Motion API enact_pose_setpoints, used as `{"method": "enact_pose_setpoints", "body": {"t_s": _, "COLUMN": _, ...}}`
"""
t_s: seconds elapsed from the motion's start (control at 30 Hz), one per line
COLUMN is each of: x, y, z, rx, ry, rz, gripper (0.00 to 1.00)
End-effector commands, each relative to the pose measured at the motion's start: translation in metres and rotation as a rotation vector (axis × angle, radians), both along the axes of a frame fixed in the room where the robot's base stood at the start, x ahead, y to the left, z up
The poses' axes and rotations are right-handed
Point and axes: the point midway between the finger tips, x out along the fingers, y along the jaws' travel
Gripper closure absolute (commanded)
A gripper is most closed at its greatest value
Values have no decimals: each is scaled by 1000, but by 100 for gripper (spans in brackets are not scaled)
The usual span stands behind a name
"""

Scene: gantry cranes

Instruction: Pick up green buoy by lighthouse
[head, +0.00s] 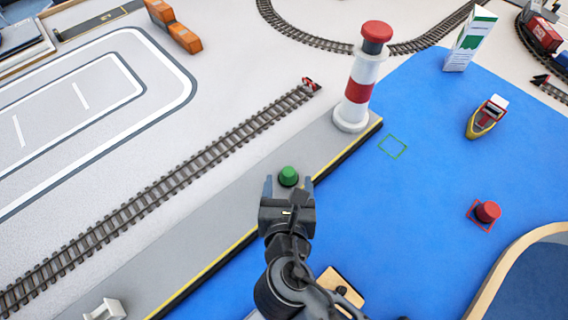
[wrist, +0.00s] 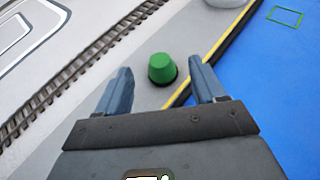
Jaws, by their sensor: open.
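The green buoy (head: 289,176) stands upright on the grey quay, near its yellow-and-black edge. It also shows in the wrist view (wrist: 162,68), just beyond and between the fingertips. My gripper (head: 288,183) is open, its two blue-grey fingers pointing at the buoy; in the wrist view (wrist: 160,82) nothing is between them. I cannot tell whether a finger touches the buoy. The red-and-white lighthouse (head: 361,80) stands on the quay's far end, beyond the buoy; only its white base (wrist: 225,3) shows in the wrist view.
A green square outline (head: 393,146) is marked on the blue water right of the lighthouse. A red buoy (head: 487,212) and a yellow boat (head: 486,117) are farther right. A railway track (head: 160,195) runs left of the quay. A white bollard-like piece (head: 105,310) is at the lower left.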

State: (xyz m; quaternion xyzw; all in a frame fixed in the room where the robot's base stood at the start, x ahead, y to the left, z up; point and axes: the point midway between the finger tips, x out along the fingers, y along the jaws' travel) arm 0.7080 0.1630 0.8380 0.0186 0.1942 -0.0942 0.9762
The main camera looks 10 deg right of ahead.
Motion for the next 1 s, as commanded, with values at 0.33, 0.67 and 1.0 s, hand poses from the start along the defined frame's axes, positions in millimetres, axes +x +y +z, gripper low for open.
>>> {"method": "enact_pose_setpoints", "body": {"t_s": 0.33, "x": 33, "y": -6, "z": -16, "rx": -1, "ry": 1, "rz": -2, "gripper": 31}}
{"method": "enact_pose_setpoints", "body": {"t_s": 0.67, "x": 65, "y": -12, "z": -31, "rx": 0, "ry": 0, "rz": 0, "gripper": 31}}
{"method": "enact_pose_setpoints", "body": {"t_s": 1.0, "x": 65, "y": -12, "z": -32, "rx": 0, "ry": 0, "rz": 0, "gripper": 42}}
